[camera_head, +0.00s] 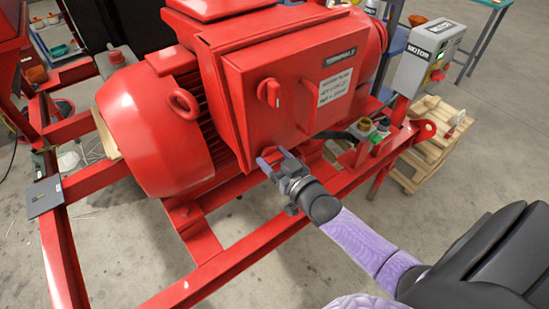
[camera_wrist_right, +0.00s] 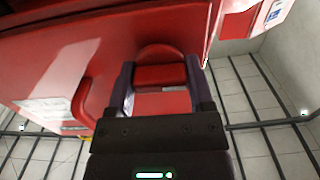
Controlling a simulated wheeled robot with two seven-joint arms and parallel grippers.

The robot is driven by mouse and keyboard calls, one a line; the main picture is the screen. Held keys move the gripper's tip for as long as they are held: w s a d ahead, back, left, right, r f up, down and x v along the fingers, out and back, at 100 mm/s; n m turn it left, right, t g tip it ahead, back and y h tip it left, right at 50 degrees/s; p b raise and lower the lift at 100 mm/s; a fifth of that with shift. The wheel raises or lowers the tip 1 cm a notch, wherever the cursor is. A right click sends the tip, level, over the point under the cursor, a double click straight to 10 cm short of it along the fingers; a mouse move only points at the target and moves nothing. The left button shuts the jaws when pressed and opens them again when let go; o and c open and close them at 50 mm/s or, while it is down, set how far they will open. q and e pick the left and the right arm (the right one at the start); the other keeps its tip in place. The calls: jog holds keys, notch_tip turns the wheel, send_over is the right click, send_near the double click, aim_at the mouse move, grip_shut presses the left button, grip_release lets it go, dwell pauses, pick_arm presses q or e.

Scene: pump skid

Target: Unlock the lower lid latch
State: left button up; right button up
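The red terminal box (camera_head: 310,75) has a red upper latch (camera_head: 269,92) on its lid; the handle of this latch stands upright. The red lower lid latch (camera_head: 273,157) is low on the box, partly hidden by my right gripper (camera_head: 272,162). In the right wrist view, the latch (camera_wrist_right: 160,75) sits between the two fingers of my right gripper (camera_wrist_right: 161,82). Its handle fills the gap and the fingers appear to touch both sides, so the gripper looks shut on it. My left gripper is not in view.
A red motor (camera_head: 155,125) stands left of the box. A red skid rail (camera_head: 235,245) runs below my right gripper. A grey motor control box (camera_head: 428,55) is at the right, near a wooden pallet (camera_head: 435,140). Bare floor shows in front.

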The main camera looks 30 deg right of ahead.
jog(key=c, duration=0.4)
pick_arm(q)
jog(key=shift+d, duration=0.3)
